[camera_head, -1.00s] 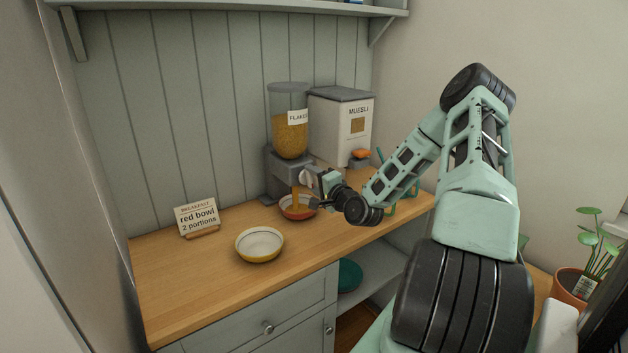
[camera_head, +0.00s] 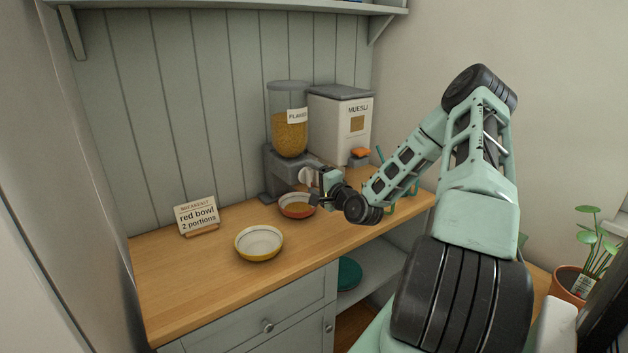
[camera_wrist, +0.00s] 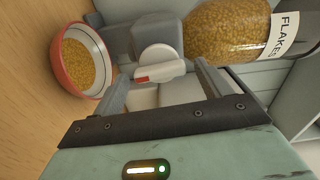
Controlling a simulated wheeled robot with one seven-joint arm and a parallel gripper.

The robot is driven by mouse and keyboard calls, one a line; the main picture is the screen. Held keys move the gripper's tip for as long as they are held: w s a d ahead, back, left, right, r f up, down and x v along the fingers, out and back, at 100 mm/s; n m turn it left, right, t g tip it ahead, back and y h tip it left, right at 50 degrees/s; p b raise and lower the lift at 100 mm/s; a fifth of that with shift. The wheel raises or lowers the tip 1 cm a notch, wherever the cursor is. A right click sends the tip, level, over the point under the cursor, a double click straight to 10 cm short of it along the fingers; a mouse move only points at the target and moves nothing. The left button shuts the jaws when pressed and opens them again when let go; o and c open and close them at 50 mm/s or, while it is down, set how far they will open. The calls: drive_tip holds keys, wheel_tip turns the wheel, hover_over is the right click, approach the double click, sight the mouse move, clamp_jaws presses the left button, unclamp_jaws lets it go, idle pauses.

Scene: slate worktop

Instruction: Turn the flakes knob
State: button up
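The flakes dispenser (camera_head: 289,134) stands at the back of the worktop, its clear hopper partly filled with flakes. Its white knob (camera_wrist: 158,67) has a bar with a red mark at the left end in the wrist view. My gripper (camera_wrist: 161,80) is at the knob, its fingers spread apart on either side of the bar; I see no firm grip. In the head view my gripper (camera_head: 314,180) hides part of the knob. The red bowl (camera_head: 286,212) stands below the spout with flakes in it; these also show in the wrist view (camera_wrist: 84,64).
A muesli dispenser (camera_head: 337,129) with an orange knob (camera_head: 360,153) stands just right. A yellow-rimmed bowl (camera_head: 259,257), seen empty, is front left. A card (camera_head: 197,216) reads "red bowl 2 portions". The worktop's left front is clear.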

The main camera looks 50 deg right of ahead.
drive_tip(key=shift+s, duration=0.1)
drive_tip(key=p+v, duration=0.2)
drive_tip(key=v, duration=1.5)
drive_tip(key=shift+s+d, duration=0.1)
